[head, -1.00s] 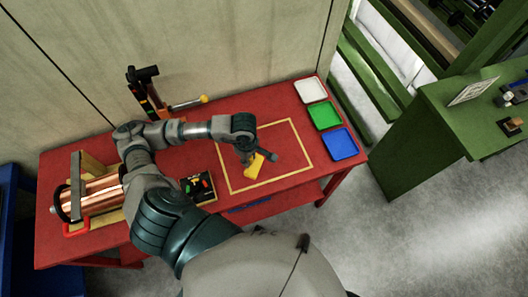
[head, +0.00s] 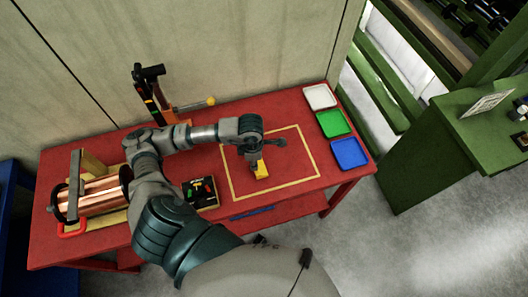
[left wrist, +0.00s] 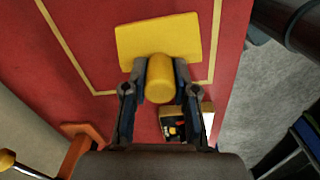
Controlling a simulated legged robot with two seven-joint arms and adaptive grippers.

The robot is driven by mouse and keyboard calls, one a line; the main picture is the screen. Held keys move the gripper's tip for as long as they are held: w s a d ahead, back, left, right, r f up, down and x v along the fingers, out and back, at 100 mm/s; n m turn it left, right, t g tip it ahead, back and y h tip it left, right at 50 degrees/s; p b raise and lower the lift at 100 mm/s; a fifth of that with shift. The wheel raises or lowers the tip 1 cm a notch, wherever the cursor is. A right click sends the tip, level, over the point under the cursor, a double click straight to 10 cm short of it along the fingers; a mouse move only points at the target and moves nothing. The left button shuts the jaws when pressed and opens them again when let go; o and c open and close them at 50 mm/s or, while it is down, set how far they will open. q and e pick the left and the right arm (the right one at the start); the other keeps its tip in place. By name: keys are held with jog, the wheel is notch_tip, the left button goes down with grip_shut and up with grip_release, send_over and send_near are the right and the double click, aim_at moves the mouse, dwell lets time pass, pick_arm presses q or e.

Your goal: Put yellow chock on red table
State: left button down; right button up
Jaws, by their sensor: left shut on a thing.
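The yellow chock (head: 262,171) is a flat block with a round knob, over the yellow-outlined square on the red table (head: 293,203). In the left wrist view, the chock (left wrist: 178,38) shows its wide block beyond the fingers. My left gripper (head: 257,157) points down at the chock; in the wrist view, its fingers (left wrist: 160,82) are shut on the knob, one on each side. The chock's underside is hidden, so I cannot tell whether it touches the tabletop. My right gripper is not in view.
White (head: 320,97), green (head: 333,123) and blue (head: 350,153) trays line the table's right end. A copper spool (head: 98,190) in a stand is at the left. A black box of small coloured parts (head: 200,192) lies near the front edge. An orange-based tool stand (head: 155,95) is at the back.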

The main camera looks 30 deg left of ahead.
pick_arm(q)
jog(key=w, duration=0.6)
jog(key=shift+w+d+f+p, duration=0.2)
jog(key=shift+w+f+p, duration=0.05)
jog(key=shift+f+p, duration=0.05)
jog(key=shift+w+d+f, duration=0.1)
jog(key=shift+d+f, duration=0.05)
notch_tip(320, 180, down, 3)
jog(key=shift+f, duration=0.15)
jog(key=c, duration=0.9)
grip_release()
jog(key=shift+a, duration=0.35)
jog(key=shift+d, duration=0.15)
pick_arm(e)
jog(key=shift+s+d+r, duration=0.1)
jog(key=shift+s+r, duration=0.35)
